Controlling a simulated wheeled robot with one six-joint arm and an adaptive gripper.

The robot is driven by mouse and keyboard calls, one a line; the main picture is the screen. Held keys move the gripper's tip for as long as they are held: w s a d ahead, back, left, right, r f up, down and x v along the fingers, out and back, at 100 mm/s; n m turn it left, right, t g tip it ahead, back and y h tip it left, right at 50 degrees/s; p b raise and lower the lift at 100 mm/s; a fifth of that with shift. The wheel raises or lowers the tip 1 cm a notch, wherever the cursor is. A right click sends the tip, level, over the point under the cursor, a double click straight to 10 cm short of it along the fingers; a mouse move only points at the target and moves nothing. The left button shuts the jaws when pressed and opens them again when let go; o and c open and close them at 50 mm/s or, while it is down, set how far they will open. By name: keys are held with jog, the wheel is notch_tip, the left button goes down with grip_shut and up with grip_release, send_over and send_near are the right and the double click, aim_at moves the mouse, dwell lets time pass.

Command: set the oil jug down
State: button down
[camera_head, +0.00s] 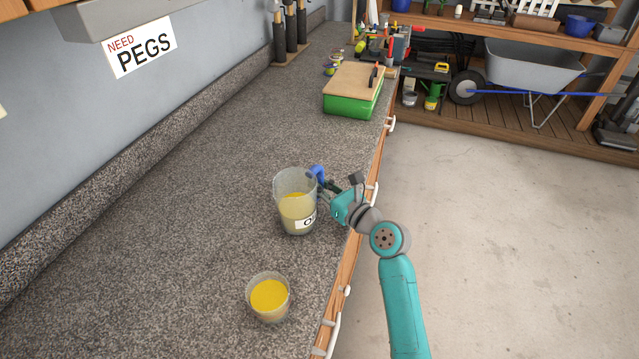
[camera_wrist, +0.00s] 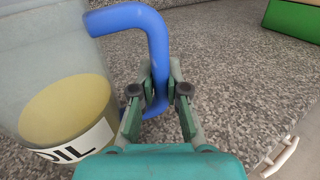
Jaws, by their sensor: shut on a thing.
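The oil jug (camera_head: 294,205) is a clear container with yellow oil inside, a white label and a blue handle (camera_head: 317,174). It is upright at the middle of the speckled countertop (camera_head: 190,200), near the front edge. I cannot tell whether its base touches the counter. My gripper (camera_head: 328,187) is to the right of the jug, shut on the blue handle. In the wrist view, the jug (camera_wrist: 60,85) fills the left side, and the fingers of my gripper (camera_wrist: 157,92) close around the lower part of the handle (camera_wrist: 150,40).
A smaller clear cup (camera_head: 268,297) of yellow liquid stands nearer on the counter. A green box with a wooden lid (camera_head: 352,92) sits farther back near the front edge. Drawer handles (camera_head: 390,124) stick out along the counter front. The counter left of the jug is clear.

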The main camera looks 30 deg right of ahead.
jog(key=shift+f, duration=0.25)
jog(key=c, duration=1.1)
grip_release()
jog(key=shift+f, duration=0.1)
jog(key=shift+c, duration=0.3)
jog(key=c, duration=0.3)
jog(key=shift+c, duration=0.2)
jog(key=shift+s, duration=0.1)
jog(key=shift+s+d, duration=0.25)
jog(key=shift+s, duration=0.45)
jog(key=shift+s, duration=0.1)
